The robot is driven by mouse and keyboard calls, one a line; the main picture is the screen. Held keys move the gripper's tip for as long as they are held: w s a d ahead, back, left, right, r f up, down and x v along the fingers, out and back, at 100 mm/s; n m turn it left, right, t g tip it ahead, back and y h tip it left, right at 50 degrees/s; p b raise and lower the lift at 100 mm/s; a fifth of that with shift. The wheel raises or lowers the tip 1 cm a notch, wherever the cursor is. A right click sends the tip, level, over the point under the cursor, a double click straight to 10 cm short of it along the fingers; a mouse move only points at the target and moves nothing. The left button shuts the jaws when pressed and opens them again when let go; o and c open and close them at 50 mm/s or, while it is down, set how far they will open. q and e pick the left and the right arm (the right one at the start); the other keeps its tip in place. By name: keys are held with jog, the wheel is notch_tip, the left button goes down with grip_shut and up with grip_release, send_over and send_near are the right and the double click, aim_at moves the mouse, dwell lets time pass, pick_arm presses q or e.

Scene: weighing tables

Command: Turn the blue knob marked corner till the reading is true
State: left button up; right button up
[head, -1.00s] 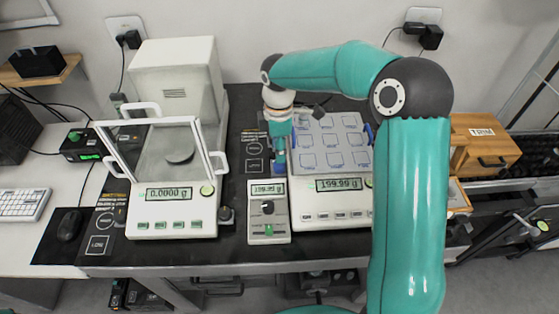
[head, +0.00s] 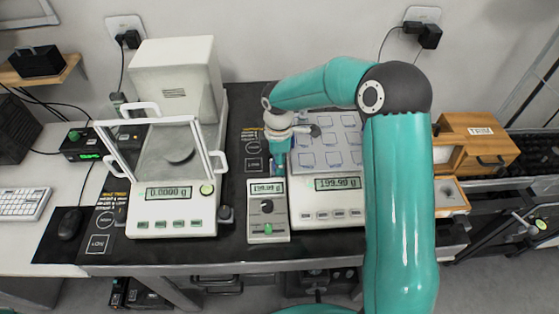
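The right balance (head: 328,213) has a wide pan (head: 328,150) with a grid of square marks. Blue shows at the pan's near left corner, under my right gripper (head: 278,168); I cannot tell knob from fingertips there. This gripper points down at that corner, and its wrist hides the area. Whether its fingers are open or shut is not clear. My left gripper is not in view.
A left balance (head: 172,222) with a glass draft shield reads 0.0000 g. A wooden box marked TRIM (head: 478,143) stands at the right. A mouse (head: 70,224) and a keyboard (head: 22,204) lie at the left. My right arm covers the right balance's right side.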

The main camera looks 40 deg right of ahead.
jog(key=shift+f+m+b, duration=0.15)
jog(key=shift+m+b, duration=0.3)
jog(key=shift+m, duration=0.15)
grip_shut()
jog(key=shift+m+b, duration=0.35)
jog(key=shift+m, duration=0.55)
jog(key=shift+s, duration=0.1)
jog(key=o, duration=0.8)
grip_release()
jog(key=shift+r, duration=0.2)
